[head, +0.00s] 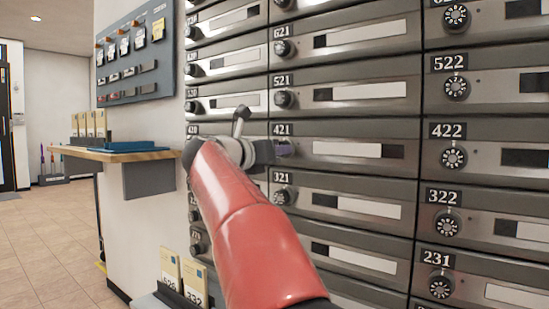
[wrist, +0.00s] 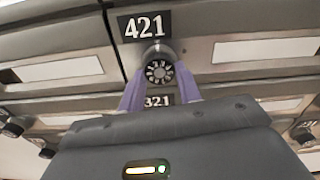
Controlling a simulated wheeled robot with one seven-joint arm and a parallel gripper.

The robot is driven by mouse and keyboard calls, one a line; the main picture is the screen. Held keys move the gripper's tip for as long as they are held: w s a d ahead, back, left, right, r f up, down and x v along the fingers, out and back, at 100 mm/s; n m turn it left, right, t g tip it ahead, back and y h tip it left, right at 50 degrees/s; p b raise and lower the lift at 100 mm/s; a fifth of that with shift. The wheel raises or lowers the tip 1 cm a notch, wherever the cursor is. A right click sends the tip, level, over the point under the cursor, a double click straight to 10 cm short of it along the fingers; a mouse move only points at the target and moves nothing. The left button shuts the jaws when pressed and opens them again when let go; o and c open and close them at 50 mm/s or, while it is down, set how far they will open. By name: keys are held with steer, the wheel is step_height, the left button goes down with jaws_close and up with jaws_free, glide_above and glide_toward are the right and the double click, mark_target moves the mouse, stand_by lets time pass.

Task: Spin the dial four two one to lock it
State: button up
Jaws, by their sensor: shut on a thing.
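The mailbox door marked 421 (head: 345,150) is closed in the grey bank of boxes. Its label plate (wrist: 144,27) shows at the top of the wrist view. The round black dial (wrist: 158,72) with white marks sits just below that plate. My gripper (wrist: 160,88) has its two purple fingers on either side of the dial, shut on it. In the head view my red arm reaches up to the box, and my gripper (head: 284,148) covers most of the dial. The dial's exact setting is too small to read.
Dial 321 (head: 283,195) lies just below and dial 521 (head: 284,99) just above. Dial 422 (head: 453,158) is to the right. A wooden-edged shelf (head: 150,154) sticks out at the left, with open tiled floor (head: 45,240) beyond.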

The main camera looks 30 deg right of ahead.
steer(key=shift+f+m+b, duration=0.1)
steer(key=shift+m+b, duration=0.2)
steer(key=shift+m, duration=0.5)
steer(key=o, duration=1)
steer(key=v, duration=0.7)
steer(key=shift+a, duration=0.4)
steer(key=shift+s, duration=0.1)
